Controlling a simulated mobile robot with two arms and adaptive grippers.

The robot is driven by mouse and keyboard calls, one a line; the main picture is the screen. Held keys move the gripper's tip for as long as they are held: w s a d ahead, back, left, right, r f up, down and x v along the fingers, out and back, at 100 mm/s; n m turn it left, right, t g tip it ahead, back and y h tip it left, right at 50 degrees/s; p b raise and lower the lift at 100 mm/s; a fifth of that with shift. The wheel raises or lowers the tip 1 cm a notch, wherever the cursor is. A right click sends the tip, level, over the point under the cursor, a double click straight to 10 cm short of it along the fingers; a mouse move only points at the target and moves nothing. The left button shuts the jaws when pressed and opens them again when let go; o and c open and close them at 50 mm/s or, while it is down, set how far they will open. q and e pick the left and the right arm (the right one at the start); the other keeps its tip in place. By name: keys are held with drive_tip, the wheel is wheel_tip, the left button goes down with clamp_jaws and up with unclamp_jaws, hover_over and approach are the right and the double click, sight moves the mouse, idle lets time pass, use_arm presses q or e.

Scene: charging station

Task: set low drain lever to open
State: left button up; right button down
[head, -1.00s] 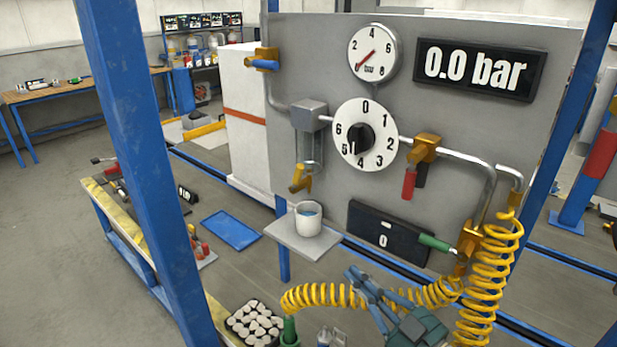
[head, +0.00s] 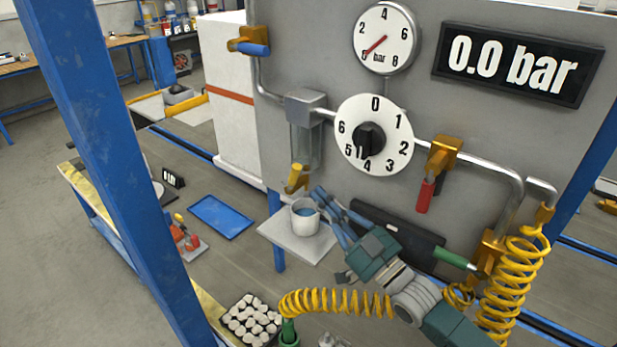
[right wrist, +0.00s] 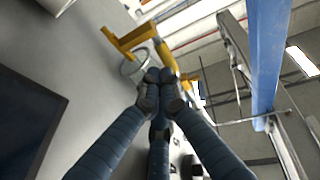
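The low drain lever (head: 297,178) is a yellow handle under the clear filter bowl (head: 306,146) on the grey panel. It hangs down, tilted a little to the left at its lower end. My right gripper (head: 320,197) is just right of and below it, above the white cup. In the right wrist view its blue-grey fingertips (right wrist: 158,78) are together with nothing seen between them. A yellow lever part (right wrist: 163,55) shows just past the tips; whether they touch it I cannot tell. My left gripper is out of view.
A red-handled valve (head: 425,192), a dial (head: 398,125) and a coiled yellow hose (head: 515,285) are to the right. A blue post (head: 110,140) stands at left.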

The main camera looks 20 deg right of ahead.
sight(294, 175)
drive_tip(key=shift+p+x, duration=0.75)
drive_tip(key=shift+x, duration=1.45)
drive_tip(key=shift+s+r, duration=0.2)
drive_tip(key=shift+r, duration=0.1)
drive_tip(key=shift+w+a+r, duration=0.55)
drive_tip(key=shift+w+r, duration=0.1)
drive_tip(key=shift+r, duration=0.05)
